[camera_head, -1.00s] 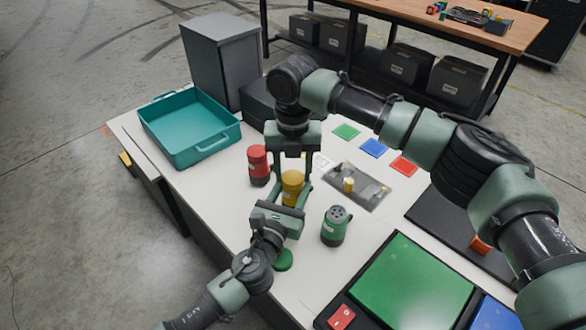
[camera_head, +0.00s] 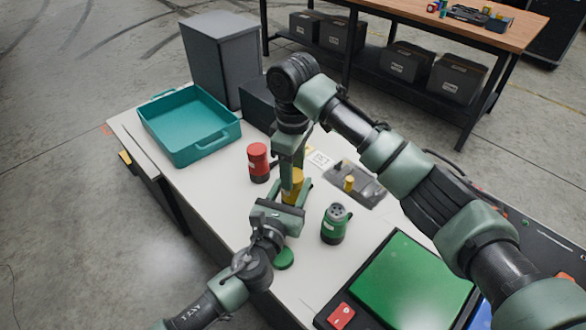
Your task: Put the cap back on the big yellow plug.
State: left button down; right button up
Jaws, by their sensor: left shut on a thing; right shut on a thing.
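The big yellow plug (camera_head: 294,183) stands upright on the white table, partly hidden by both grippers. My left gripper (camera_head: 292,194) comes in from the front and is shut on the plug's body. My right gripper (camera_head: 291,168) points down from above, seen nearly edge-on, and is shut at the plug's top. The yellow part between its fingers looks like the cap, seated on or touching the body; its lower edge is hidden, so I cannot tell if it sits fully down.
A red plug (camera_head: 258,163) stands just left. A green plug (camera_head: 335,224) with a bare, holed top stands right; a green cap (camera_head: 284,259) lies in front. A grey plate with a small yellow peg (camera_head: 349,183), a teal tray (camera_head: 178,147) and a green panel (camera_head: 408,283) are nearby.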

jog(key=m, duration=0.7)
jog(key=shift+a+m, duration=0.1)
jog(key=shift+m, duration=0.2)
jog(key=m, duration=0.4)
jog(key=shift+m, duration=0.3)
jog(key=m, duration=1)
jog(key=shift+m, duration=0.4)
jog(key=m, duration=0.7)
jog(key=shift+m, duration=0.4)
jog(key=o, duration=1.3)
